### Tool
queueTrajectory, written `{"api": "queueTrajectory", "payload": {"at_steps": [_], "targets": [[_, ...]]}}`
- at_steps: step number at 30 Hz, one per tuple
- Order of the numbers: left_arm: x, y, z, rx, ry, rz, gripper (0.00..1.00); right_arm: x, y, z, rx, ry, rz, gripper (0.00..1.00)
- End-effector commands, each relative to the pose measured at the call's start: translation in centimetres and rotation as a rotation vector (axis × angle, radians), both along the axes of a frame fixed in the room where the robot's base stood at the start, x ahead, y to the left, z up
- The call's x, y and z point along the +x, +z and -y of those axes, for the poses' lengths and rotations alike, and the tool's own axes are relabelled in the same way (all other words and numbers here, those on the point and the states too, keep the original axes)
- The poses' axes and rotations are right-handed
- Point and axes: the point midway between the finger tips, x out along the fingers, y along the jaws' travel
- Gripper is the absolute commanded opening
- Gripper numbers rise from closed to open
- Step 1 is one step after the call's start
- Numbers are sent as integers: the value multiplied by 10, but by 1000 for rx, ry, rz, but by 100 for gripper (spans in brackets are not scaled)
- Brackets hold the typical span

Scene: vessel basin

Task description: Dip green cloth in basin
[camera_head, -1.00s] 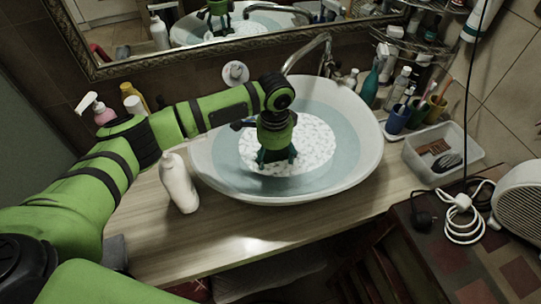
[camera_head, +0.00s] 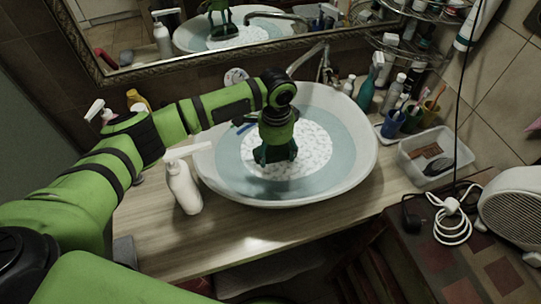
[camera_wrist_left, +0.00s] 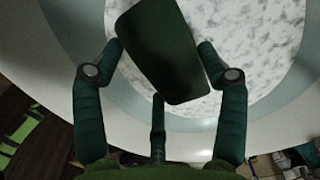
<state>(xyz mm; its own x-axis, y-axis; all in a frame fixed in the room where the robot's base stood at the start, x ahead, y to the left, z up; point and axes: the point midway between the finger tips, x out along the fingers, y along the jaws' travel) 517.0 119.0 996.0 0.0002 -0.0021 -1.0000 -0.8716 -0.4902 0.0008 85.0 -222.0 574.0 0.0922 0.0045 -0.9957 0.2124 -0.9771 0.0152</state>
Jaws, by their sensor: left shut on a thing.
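The dark green cloth (camera_wrist_left: 163,50) shows in the left wrist view as a flat, roughly rectangular piece between the fingers of my left gripper (camera_wrist_left: 160,52). In the head view my left gripper (camera_head: 277,156) points down over the middle of the white basin (camera_head: 345,186); the cloth cannot be made out there. The gripper is shut on the cloth. The basin holds pale blue water, with a speckled white patch in the middle. I cannot tell whether the cloth touches the water. My right gripper is not in view.
A white pump bottle (camera_head: 184,187) stands close to the basin's left side. A faucet (camera_head: 309,59) rises behind the basin. Cups (camera_head: 394,121), bottles and a clear plastic tray (camera_head: 428,175) crowd the right side. The wooden counter (camera_head: 240,240) in front is clear.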

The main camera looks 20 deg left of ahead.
Motion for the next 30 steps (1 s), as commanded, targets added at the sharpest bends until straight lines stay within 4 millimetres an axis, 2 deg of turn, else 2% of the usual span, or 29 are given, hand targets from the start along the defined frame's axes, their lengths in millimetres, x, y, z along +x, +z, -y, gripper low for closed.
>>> {"api": "queueTrajectory", "payload": {"at_steps": [1,14,23,30], "targets": [[0,9,0,0,0,0,47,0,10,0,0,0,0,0],[0,45,0,0,1,0,47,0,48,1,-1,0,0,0],[0,66,0,0,1,1,47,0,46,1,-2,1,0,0],[0,68,0,0,1,0,47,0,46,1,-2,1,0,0]]}}
